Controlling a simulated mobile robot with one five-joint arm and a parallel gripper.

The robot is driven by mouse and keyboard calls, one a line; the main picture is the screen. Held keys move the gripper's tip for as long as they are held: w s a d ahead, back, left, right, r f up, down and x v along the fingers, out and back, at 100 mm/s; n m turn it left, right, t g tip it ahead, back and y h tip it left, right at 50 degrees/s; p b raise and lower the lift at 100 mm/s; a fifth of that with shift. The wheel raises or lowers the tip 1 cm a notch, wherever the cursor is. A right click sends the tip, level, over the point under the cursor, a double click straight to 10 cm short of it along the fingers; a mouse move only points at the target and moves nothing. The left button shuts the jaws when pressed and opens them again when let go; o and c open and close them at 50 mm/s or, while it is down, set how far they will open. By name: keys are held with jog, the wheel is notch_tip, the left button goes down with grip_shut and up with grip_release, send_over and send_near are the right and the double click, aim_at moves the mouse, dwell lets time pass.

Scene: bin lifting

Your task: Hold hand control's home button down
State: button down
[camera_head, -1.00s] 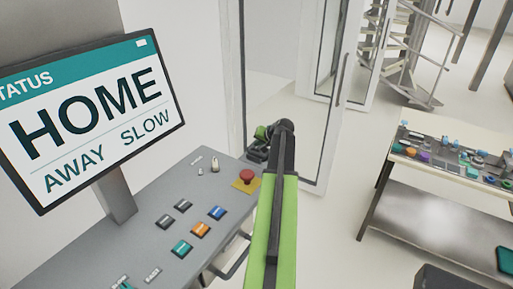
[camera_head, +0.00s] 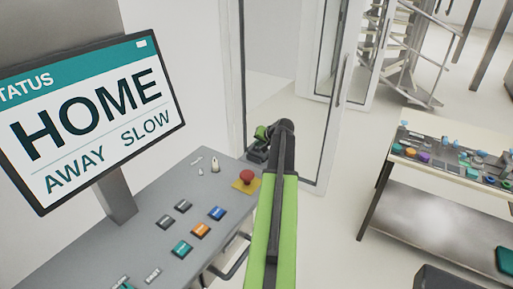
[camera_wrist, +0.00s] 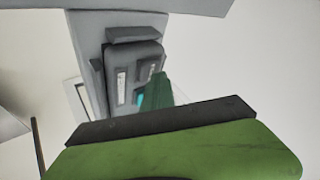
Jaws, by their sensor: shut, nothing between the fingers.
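In the wrist view the hand control (camera_wrist: 122,68) is a grey upright unit with a raised panel and pale label strips. A small teal button (camera_wrist: 141,97) shows at its lower right, partly hidden. My gripper (camera_wrist: 158,86) shows as a narrow dark green tapered shape over the right part of the panel. It is shut with nothing held. I cannot tell whether its tip touches a button. The status screen (camera_head: 92,118) reads HOME, with AWAY and SLOW below.
A grey console (camera_head: 150,228) with coloured buttons and a red mushroom button (camera_head: 247,176) stands left of my arm. A glass door (camera_head: 318,110) is ahead. A table (camera_head: 450,150) with small parts stands at right. Open floor lies between.

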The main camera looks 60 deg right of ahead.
aim_at(258, 148)
jog(key=shift+r+p, duration=0.6)
jog(key=shift+r, duration=0.25)
notch_tip(258, 148, up, 5)
jog(key=p, duration=0.5)
